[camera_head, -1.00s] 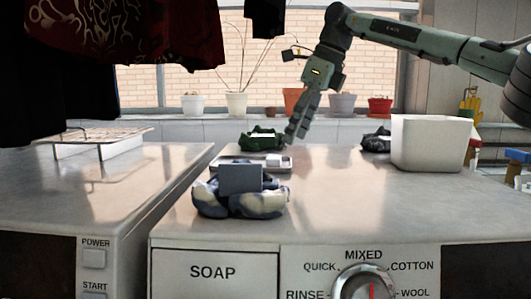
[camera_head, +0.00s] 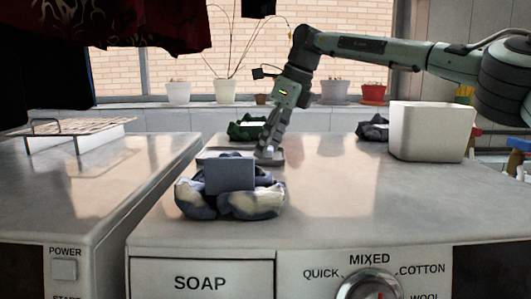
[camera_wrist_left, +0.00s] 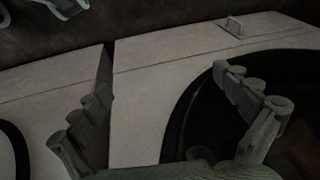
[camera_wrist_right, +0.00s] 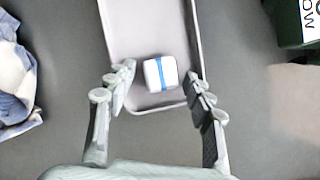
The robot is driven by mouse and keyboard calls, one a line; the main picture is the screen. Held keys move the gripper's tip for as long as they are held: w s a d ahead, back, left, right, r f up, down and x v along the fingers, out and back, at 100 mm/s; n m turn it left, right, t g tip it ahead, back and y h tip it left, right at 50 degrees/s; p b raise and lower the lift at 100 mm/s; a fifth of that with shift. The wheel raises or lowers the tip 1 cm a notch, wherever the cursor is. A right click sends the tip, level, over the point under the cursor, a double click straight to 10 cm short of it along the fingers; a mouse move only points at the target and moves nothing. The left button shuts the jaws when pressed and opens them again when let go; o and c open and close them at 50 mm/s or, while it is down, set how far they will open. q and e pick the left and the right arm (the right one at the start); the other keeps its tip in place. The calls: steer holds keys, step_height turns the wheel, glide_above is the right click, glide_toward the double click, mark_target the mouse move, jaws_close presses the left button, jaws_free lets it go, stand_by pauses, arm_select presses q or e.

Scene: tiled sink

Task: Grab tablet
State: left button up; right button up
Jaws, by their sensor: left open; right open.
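The tablet (camera_wrist_right: 160,73) is a white rounded block with a blue stripe. It lies in a grey tray (camera_wrist_right: 125,30) in the right wrist view, near the tray's close end. My right gripper (camera_wrist_right: 160,88) is open, with its fingers on either side of the tablet and apart from it. In the head view my right gripper (camera_head: 268,157) is low over the tray, and the tablet is hidden there. My left gripper (camera_wrist_left: 170,95) is open and empty in front of the washing machine fronts. It is not in the head view.
A blue-white cloth bundle with a grey-blue box (camera_head: 230,176) sits in front of the tray. A dark bundle (camera_head: 374,129) and a white bin (camera_head: 432,132) stand at the right. The machine top between is clear.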

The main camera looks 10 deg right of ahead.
steer(key=c, duration=1)
steer(key=shift+o, duration=0.2)
steer(key=shift+r, duration=0.1)
